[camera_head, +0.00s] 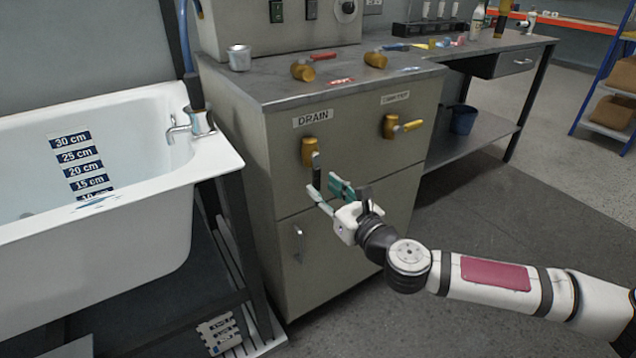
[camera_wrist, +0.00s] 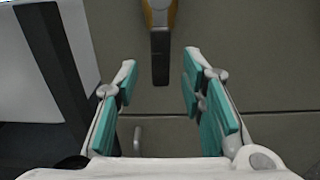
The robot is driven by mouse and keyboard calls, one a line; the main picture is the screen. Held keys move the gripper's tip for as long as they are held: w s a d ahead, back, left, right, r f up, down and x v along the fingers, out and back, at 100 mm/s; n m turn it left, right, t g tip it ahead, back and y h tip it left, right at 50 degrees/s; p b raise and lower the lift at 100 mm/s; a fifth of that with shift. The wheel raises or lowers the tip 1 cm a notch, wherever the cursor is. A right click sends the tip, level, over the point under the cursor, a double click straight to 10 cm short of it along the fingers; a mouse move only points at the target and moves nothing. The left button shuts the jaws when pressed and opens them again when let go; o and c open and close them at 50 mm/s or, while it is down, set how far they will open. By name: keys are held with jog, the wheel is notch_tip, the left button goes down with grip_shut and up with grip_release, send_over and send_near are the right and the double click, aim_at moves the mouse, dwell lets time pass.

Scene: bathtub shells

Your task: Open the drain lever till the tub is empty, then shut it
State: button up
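The drain lever (camera_head: 316,172) is a dark handle on a brass valve (camera_head: 309,151) under the DRAIN label (camera_head: 313,118). The handle hangs straight down. It also shows in the wrist view (camera_wrist: 160,58), at the top centre. My gripper (camera_head: 326,190) is open, with teal finger pads, in front of the cabinet just below the lever. In the wrist view the lever's end is between and a little beyond the fingertips, and nothing is held. The white tub (camera_head: 205,160) stands at the left with a depth scale (camera_head: 83,168) inside; I cannot make out the water level clearly.
A second brass valve (camera_head: 390,126) with a yellow handle sits to the right on the same cabinet (camera_head: 290,200). A cabinet door handle (camera_head: 298,244) is below. More brass valves and a metal cup (camera_head: 239,58) are on top. Floor right of the cabinet is clear.

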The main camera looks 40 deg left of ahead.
jog(key=v, duration=0.8)
